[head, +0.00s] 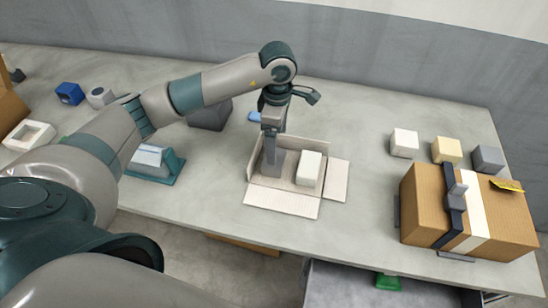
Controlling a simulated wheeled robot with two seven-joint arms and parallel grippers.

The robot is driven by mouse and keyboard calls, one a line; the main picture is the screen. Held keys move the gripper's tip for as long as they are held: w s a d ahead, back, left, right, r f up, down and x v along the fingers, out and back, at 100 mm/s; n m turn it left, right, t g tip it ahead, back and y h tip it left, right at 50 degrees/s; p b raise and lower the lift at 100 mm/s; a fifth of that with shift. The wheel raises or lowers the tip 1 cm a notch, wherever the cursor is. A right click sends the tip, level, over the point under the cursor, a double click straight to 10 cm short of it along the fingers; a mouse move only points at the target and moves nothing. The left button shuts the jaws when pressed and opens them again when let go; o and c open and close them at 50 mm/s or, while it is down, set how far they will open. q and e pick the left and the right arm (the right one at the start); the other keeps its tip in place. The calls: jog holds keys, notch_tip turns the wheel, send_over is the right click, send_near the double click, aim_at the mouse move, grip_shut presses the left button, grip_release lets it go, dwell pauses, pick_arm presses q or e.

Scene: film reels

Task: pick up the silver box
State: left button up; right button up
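My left arm reaches in from the left, and its gripper (271,160) points down into an open white-lined carton (283,203) at the middle of the table. The fingers hide part of the carton's inside, and I cannot tell whether they are open or hold anything. A cream box (309,168) stands in the carton just right of the gripper. Which thing is the silver box is unclear: a shiny grey-silver piece (149,157) sits on a teal base at the left, and a plain grey box (487,159) stands at the far right. My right gripper is not in view.
A large taped cardboard box (424,205) with a dark strap fills the right front. A white box (404,143) and a yellow box (446,150) stand behind it. A dark grey block (210,114) and a blue box (69,93) are at the left. Table between carton and cardboard box is clear.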

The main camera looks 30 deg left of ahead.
aim_at(276, 171)
pick_arm(q)
jog(key=shift+f+p, duration=0.45)
jog(key=shift+f, duration=1.25)
jog(key=shift+a+f+p, duration=0.2)
jog(key=shift+f+p, duration=0.4)
jog(key=shift+p, duration=0.25)
jog(key=f, duration=0.1)
jog(key=f+p, duration=0.1)
jog(key=shift+a+f+p, duration=0.25)
jog(key=shift+f+p, duration=0.1)
jog(key=shift+f, duration=0.65)
jog(key=c, duration=1.2)
